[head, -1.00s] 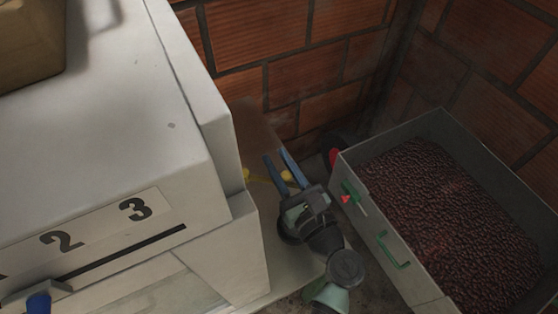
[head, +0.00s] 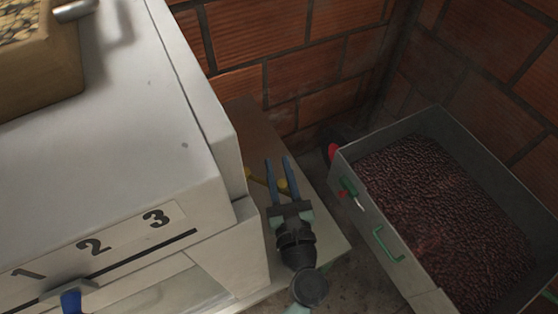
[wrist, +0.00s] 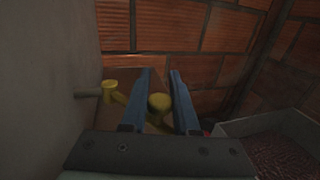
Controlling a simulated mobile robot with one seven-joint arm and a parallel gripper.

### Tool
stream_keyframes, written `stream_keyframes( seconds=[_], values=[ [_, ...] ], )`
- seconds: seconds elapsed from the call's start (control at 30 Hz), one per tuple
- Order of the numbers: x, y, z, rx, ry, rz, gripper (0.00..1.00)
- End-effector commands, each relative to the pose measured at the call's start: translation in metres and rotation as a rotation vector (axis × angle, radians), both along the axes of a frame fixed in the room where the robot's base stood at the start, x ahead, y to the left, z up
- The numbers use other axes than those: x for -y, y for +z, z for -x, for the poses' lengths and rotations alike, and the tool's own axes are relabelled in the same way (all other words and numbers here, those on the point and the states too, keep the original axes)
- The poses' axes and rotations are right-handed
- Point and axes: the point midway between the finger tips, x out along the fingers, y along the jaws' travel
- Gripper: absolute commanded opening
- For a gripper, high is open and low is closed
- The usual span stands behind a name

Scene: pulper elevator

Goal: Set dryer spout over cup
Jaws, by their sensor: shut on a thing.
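The yellow spout (head: 283,186) sits beside the right side of the white machine (head: 120,120). In the wrist view, its rounded yellow end (wrist: 160,103) lies between my two blue fingers, and another yellow part (wrist: 109,87) joins a short pipe on the pale wall. My gripper (head: 279,162) is shut on the spout; its fingers point toward the brick wall. The exact finger contact is hard to see in the dim light. I cannot make out a cup in either view.
A grey bin of dark red beans (head: 440,200) stands to the right, with green handles (head: 386,246) on its near side. A brick wall closes off the back. A wooden box (head: 40,70) sits on top of the machine, and a blue lever (head: 70,302) shows at lower left.

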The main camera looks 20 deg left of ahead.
Motion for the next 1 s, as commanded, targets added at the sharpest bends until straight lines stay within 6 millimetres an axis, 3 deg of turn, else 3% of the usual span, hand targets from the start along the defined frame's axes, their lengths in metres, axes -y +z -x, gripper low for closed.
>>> stream_keyframes(
  seconds=[0.27,0.3,0.43,0.77,1.0],
  values=[
    [0.000,0.000,0.000,0.001,-0.001,0.002,0.00],
    [0.000,0.000,0.000,0.001,0.000,0.002,0.36],
    [0.000,0.000,0.000,0.001,0.000,0.001,0.57],
    [0.002,0.000,0.002,0.001,-0.001,0.001,0.57],
    [0.024,-0.001,0.032,-0.003,-0.004,-0.001,0.57]
  ],
)
